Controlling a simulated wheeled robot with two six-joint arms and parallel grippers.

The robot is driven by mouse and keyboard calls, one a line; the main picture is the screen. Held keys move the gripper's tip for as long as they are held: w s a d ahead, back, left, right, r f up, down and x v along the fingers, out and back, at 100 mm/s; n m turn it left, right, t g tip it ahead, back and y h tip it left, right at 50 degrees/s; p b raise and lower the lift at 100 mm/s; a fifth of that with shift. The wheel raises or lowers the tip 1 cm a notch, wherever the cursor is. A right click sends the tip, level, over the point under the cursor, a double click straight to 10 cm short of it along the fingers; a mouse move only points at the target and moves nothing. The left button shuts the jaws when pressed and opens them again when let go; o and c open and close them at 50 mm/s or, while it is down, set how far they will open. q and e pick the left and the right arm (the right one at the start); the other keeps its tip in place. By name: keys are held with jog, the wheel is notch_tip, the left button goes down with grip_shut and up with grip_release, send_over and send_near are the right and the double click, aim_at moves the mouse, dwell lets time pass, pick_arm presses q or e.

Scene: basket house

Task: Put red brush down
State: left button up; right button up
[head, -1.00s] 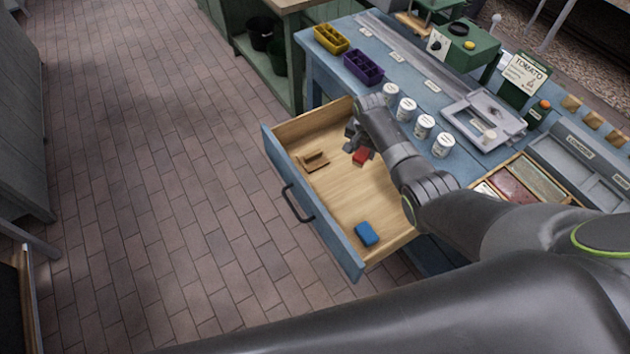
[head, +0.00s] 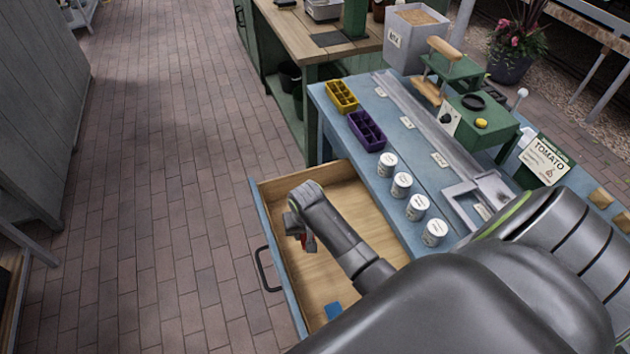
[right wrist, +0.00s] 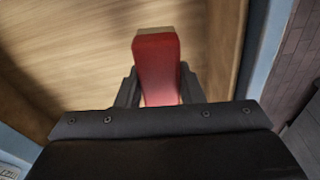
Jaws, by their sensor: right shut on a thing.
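My right gripper (head: 301,232) is over the open wooden drawer (head: 335,198), toward its front-left part. It is shut on the red brush (head: 309,243), of which only a small bit shows in the head view. In the right wrist view the red brush (right wrist: 157,65) sits between the two fingers, with a tan end pointing away over the wooden drawer surface. I cannot tell whether the brush touches the drawer floor. My left gripper is not in view.
A blue block (head: 333,310) lies in the near part of the drawer, partly covered by my arm. White labelled cans (head: 402,184), a purple tray (head: 367,131) and a yellow tray (head: 341,96) stand on the blue bench. Bare drawer floor shows around the gripper.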

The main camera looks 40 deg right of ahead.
jog(key=n, duration=0.1)
send_over(315, 267)
jog(key=f, duration=0.4)
jog(key=shift+s+a+f, duration=0.15)
jog(key=shift+s+f, duration=0.1)
jog(key=shift+s, duration=0.05)
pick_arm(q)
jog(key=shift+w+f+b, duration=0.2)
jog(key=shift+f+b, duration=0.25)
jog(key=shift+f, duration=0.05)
pick_arm(e)
jog(key=shift+f, duration=2.4)
jog(key=shift+f, duration=0.1)
jog(key=o, duration=0.9)
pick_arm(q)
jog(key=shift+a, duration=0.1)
